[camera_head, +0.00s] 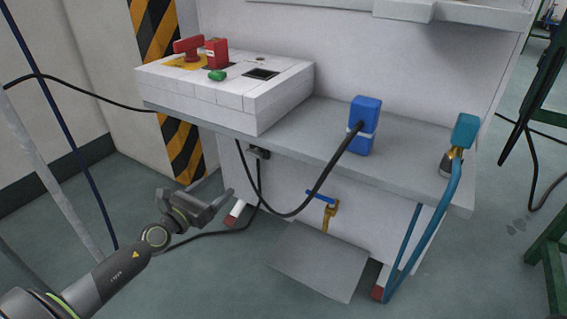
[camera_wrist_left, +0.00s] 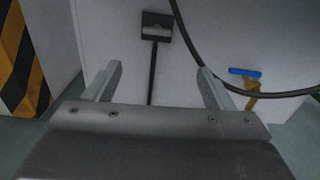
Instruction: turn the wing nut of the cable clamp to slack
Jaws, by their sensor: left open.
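The cable clamp (camera_head: 258,153) is a small dark bracket under the front edge of the grey shelf, with a black cable hanging down from it. In the left wrist view a dark clamp-like piece (camera_wrist_left: 157,24) shows at the top, with a dark cable running down between the fingers. I cannot make out the wing nut in either view. My left gripper (camera_head: 203,203) is open and empty, in front of and below the clamp, apart from it. Its two fingers (camera_wrist_left: 159,72) point toward the white panel. My right gripper is not in view.
A white control box (camera_head: 210,95) with a red handle stands on the shelf (camera_head: 310,140). A looped black cable (camera_head: 290,213) runs to a blue connector (camera_head: 364,125). A brass tap with blue lever (camera_head: 330,208) is right of the clamp. A grey plate (camera_head: 320,268) lies below.

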